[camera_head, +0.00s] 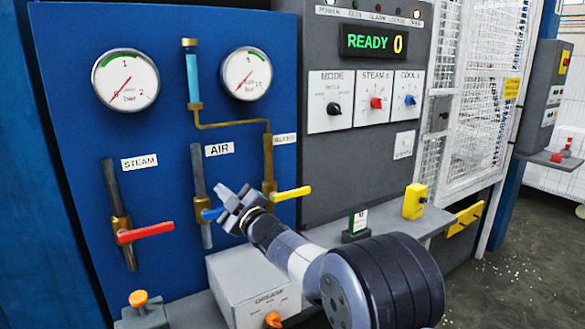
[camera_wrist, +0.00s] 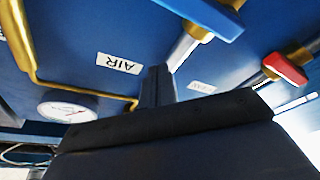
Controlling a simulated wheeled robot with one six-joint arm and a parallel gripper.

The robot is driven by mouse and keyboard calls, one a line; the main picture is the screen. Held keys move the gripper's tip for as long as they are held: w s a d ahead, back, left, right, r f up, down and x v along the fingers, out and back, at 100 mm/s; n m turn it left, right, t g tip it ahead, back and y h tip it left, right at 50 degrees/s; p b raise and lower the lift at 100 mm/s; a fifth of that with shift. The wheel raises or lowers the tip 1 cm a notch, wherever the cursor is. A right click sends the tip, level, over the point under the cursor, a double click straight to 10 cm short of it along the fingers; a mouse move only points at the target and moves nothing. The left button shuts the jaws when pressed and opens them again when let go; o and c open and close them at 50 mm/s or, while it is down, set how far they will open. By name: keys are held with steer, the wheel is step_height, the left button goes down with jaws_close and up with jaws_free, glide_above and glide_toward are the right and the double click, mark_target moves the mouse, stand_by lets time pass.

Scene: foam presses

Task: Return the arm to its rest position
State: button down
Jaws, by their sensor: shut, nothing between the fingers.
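My arm (camera_head: 300,258) reaches from the lower right toward the blue press panel (camera_head: 70,90). My gripper (camera_head: 238,203) is shut and empty, in front of the panel just by the blue AIR valve handle (camera_head: 212,214). In the head view the gripper overlaps part of that handle, and I cannot tell whether they touch. In the wrist view my gripper (camera_wrist: 157,75) points at the panel, with the blue handle (camera_wrist: 203,14) above it and the AIR label (camera_wrist: 118,63) to its left.
A red STEAM handle (camera_head: 146,232) and a yellow handle (camera_head: 291,194) flank the AIR valve. A GREASE box (camera_head: 250,290) stands on the ledge below my arm. A yellow button box (camera_head: 414,201) and a control cabinet (camera_head: 345,150) are to the right. Open floor (camera_head: 530,260) lies far right.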

steer(key=shift+s+a+r+n+g+h+p, duration=0.15)
steer(key=shift+s+a+n+g+p, duration=0.55)
steer(key=shift+n+p, duration=0.9)
steer(key=shift+s+a+r+n+g+h+p, duration=0.1)
steer(key=shift+s+a+n+g+p, duration=0.25)
steer(key=shift+a+n+p, duration=0.95)
steer(key=shift+s+a+r+n+g+h+p, duration=0.15)
steer(key=shift+s+a+n+g+p, duration=0.35)
steer(key=shift+n+p, duration=1.4)
steer(key=shift+w, duration=0.15)
